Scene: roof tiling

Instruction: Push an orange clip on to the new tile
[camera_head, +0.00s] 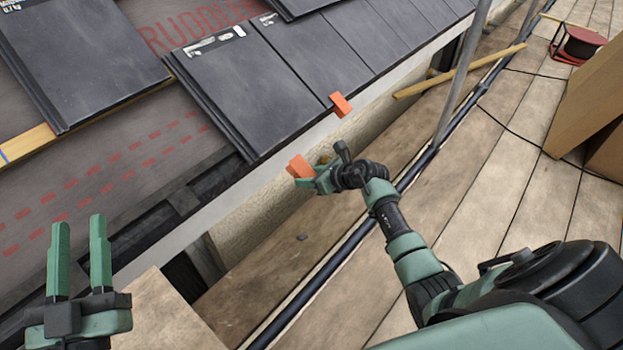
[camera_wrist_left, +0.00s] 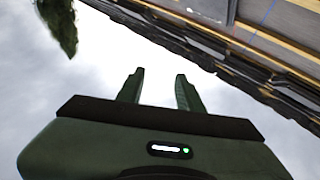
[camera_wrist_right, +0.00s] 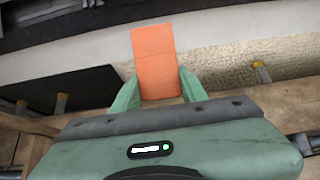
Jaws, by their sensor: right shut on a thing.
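My right gripper (camera_head: 312,180) is shut on an orange clip (camera_head: 299,167), off the eave and just beyond the lower edge of the tiles. In the right wrist view the held orange clip (camera_wrist_right: 155,62) sticks out between the green fingers, in front of the pale eave board. The new tile (camera_head: 248,92) is probably the dark grey one with a white label at the left end of the laid row. A second orange clip (camera_head: 340,104) sits on the lower edge of that row, further right. My left gripper (camera_head: 80,258) is open and empty at lower left.
Bare underlay (camera_head: 110,170) with red print lies left of the row. A stack of dark tiles (camera_head: 80,50) is at upper left. A grey scaffold pole (camera_head: 463,75) stands right of my right gripper. Cardboard boxes (camera_head: 590,95) and a red cable reel (camera_head: 578,45) are on the plank deck.

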